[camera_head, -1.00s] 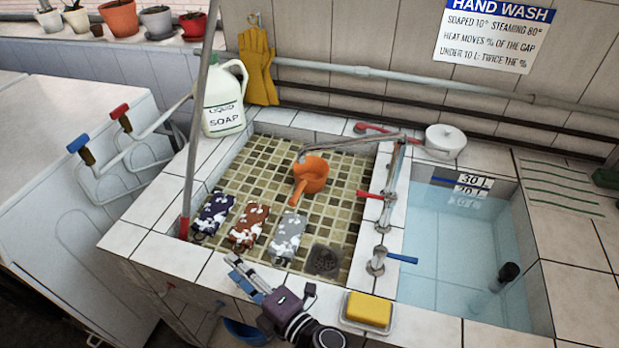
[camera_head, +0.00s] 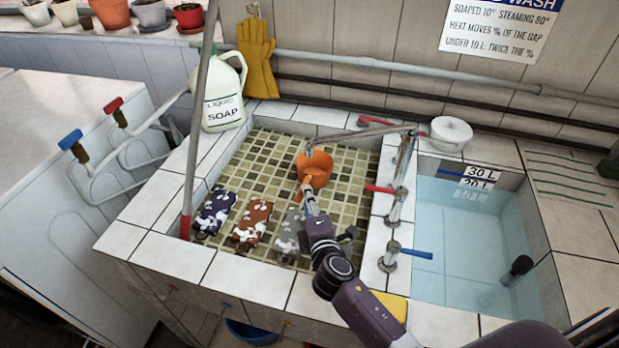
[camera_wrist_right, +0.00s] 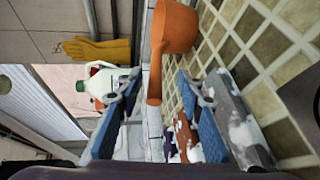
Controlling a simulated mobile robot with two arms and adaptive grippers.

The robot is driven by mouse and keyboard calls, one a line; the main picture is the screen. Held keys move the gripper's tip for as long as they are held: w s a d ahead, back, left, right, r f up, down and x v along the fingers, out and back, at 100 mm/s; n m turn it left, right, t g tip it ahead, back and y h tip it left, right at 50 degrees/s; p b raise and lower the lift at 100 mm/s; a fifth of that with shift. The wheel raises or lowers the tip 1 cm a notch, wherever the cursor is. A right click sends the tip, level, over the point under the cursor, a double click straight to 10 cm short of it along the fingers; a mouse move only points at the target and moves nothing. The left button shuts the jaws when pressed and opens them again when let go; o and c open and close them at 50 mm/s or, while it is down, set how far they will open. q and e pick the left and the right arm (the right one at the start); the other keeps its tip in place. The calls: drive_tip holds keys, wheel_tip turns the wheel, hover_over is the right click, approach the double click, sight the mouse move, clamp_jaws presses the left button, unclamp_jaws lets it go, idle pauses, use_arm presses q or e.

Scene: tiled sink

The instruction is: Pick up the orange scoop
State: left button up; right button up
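The orange scoop (camera_head: 316,170) sits in the tiled left basin (camera_head: 268,165) under the spout, its handle toward the front. My right gripper (camera_head: 308,196) reaches over the basin to the handle. In the right wrist view the open fingers (camera_wrist_right: 156,82) stand on either side of the orange handle (camera_wrist_right: 154,88), with a gap on each side. The scoop's cup (camera_wrist_right: 175,28) lies beyond the fingertips. I cannot tell how deep the handle sits between the fingers. My left gripper is not in view.
Blue (camera_head: 215,212), brown (camera_head: 252,220) and grey (camera_head: 290,232) patterned blocks lie along the basin's front. The tap (camera_head: 400,190) and spout stand right of the scoop. The water-filled basin (camera_head: 465,245) is further right. A soap jug (camera_head: 222,95) stands behind left.

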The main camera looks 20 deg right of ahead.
sight(309, 181)
drive_tip(key=shift+w, duration=0.75)
drive_tip(key=shift+x, duration=2.15)
drive_tip(key=shift+a+r, duration=0.1)
drive_tip(key=shift+r, duration=0.05)
drive_tip(key=shift+c, duration=0.3)
clamp_jaws()
